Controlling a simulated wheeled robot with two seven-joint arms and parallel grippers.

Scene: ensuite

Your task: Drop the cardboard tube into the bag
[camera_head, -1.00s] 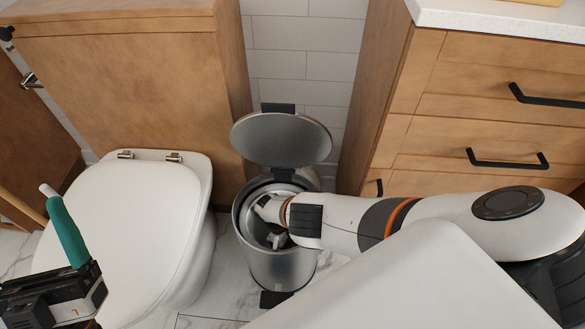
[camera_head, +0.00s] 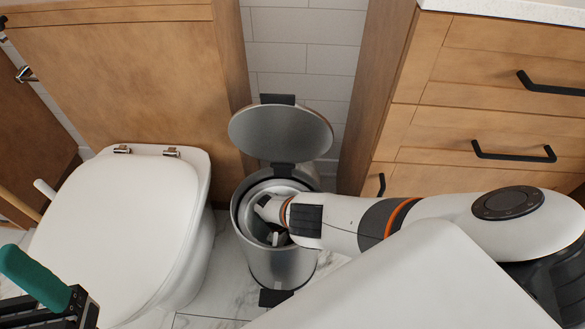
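My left gripper (camera_head: 75,306) is at the lower left edge, partly out of frame. A dark green tube-like piece (camera_head: 36,278) sticks out of it to the upper left and looks held. I cannot tell whether it is the cardboard tube. A round steel bin (camera_head: 282,266) stands in the middle with its lid (camera_head: 281,135) up. My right arm reaches in from the right, and my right gripper (camera_head: 270,222) is down inside the bin's opening. Its fingers are partly hidden. No bag shows clearly; a pale ring lines the bin's mouth.
A white toilet with closed lid (camera_head: 118,235) stands between my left gripper and the bin. A wooden cabinet (camera_head: 130,85) is behind it. A drawer unit (camera_head: 480,120) with black handles is at the right. A white-tipped rod (camera_head: 44,188) shows behind the toilet's left side.

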